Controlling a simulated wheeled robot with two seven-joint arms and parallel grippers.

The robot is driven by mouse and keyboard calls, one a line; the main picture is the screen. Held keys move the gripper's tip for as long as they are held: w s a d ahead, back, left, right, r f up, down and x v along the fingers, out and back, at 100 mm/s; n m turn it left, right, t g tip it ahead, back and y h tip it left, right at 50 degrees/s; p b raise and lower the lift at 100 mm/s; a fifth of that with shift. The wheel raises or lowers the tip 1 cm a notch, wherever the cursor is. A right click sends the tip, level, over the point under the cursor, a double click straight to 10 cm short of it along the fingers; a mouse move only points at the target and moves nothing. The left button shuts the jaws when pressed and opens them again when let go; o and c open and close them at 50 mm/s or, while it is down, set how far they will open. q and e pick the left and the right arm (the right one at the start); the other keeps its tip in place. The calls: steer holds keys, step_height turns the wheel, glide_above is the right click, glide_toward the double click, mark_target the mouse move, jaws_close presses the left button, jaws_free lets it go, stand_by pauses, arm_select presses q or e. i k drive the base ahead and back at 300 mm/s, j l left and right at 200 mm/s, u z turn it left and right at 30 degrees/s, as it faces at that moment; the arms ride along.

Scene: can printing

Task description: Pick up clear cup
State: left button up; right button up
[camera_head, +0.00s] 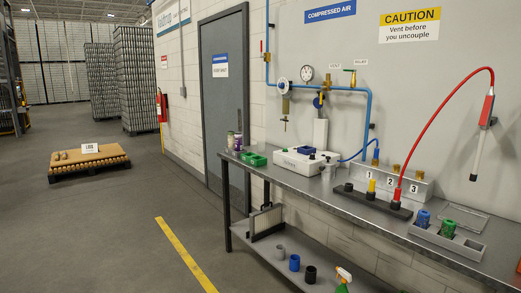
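I cannot surely pick out a clear cup. A small pale grey cup-like piece (327,172) stands on the metal bench (300,182), in front of the white box unit; it is too small to tell if it is clear. A grey cup-like piece (281,252) stands on the lower shelf (262,240), left of a blue one (294,263) and a black one (310,274). A grey tray (470,252) at the bench's right holds a blue cup-like piece (423,219) and a green one (447,229). Neither of my grippers is in view.
The white box unit (300,163), a numbered block (400,184) and a red hose (447,77) occupy the bench. Blue piping (345,87) runs along the wall. A loaded pallet (90,158) stands at left. The floor before the bench is open, with a yellow line (185,255).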

mark_target(262, 144)
steer(key=i+u, duration=0.4)
steer(key=i, duration=1.4)
steer(key=i+u, duration=0.15)
steer(key=i, duration=0.65)
steer(key=i+l+u, duration=0.1)
steer(key=i, duration=0.75)
steer(key=i+z, duration=0.3)
steer(key=i+j+z, duration=0.15)
steer(key=i+z, duration=0.15)
steer(key=i, duration=0.2)
